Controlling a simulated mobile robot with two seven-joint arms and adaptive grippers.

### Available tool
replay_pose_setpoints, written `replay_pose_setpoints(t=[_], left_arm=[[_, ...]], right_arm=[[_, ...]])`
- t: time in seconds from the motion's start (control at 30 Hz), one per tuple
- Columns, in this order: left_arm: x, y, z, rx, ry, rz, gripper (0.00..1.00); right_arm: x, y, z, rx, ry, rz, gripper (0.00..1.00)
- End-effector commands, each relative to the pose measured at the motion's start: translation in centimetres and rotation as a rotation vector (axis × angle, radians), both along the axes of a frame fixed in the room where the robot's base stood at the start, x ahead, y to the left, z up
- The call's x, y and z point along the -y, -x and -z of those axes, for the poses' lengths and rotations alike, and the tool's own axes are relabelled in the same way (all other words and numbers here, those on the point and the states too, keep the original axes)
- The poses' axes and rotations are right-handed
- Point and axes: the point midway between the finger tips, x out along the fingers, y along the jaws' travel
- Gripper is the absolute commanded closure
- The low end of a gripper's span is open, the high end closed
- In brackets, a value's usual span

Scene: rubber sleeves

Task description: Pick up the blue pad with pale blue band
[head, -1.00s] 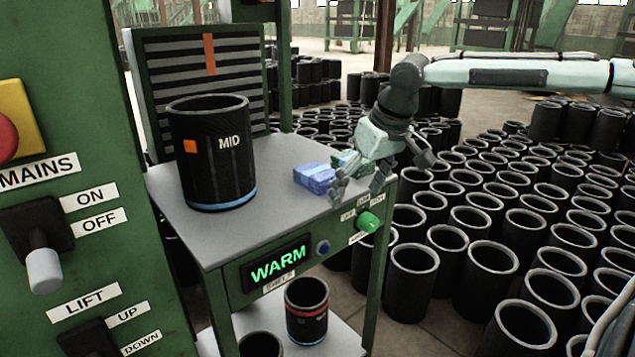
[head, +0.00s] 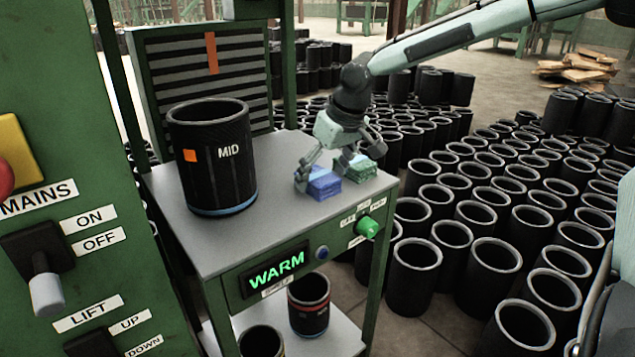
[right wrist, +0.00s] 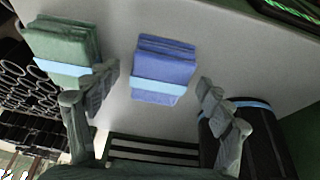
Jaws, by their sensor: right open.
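The blue pad with a pale blue band (head: 322,184) lies on the grey top of the stand, right of the big black sleeve. In the right wrist view, the blue pad (right wrist: 164,62) is a folded stack with its pale blue band (right wrist: 159,87) across it. My right gripper (head: 332,176) is open above the pads. In the right wrist view its fingers (right wrist: 155,95) are spread, one to each side of the blue pad, with nothing between them held. The left finger overlaps the edge of the green pad in that view. My left gripper is not in view.
A green pad with a pale blue band (right wrist: 68,50) lies close beside the blue one; it also shows in the head view (head: 356,167). A black sleeve marked MID (head: 215,165) stands left on the grey top (head: 250,238). Many sleeves (head: 470,200) crowd the floor at right.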

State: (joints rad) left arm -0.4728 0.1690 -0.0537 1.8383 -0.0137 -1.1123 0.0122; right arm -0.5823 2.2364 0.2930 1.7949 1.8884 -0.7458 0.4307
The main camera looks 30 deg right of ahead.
Motion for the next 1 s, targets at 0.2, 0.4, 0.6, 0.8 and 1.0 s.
replay_pose_setpoints(t=[0.2,0.4,0.6,0.8,1.0], left_arm=[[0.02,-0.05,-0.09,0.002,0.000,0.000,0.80],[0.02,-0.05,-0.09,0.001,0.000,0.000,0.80],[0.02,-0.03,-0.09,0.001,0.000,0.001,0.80],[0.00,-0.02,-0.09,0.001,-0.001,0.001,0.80],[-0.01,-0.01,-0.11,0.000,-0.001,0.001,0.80]], right_arm=[[-0.04,-0.21,0.48,0.001,-0.001,0.001,0.20],[-0.03,-0.19,0.46,0.001,-0.001,0.001,0.35],[-0.04,-0.18,0.45,0.001,-0.001,0.001,0.60],[-0.05,-0.20,0.43,0.001,-0.001,0.000,0.73],[-0.05,-0.23,0.19,0.002,-0.001,0.001,0.73]])
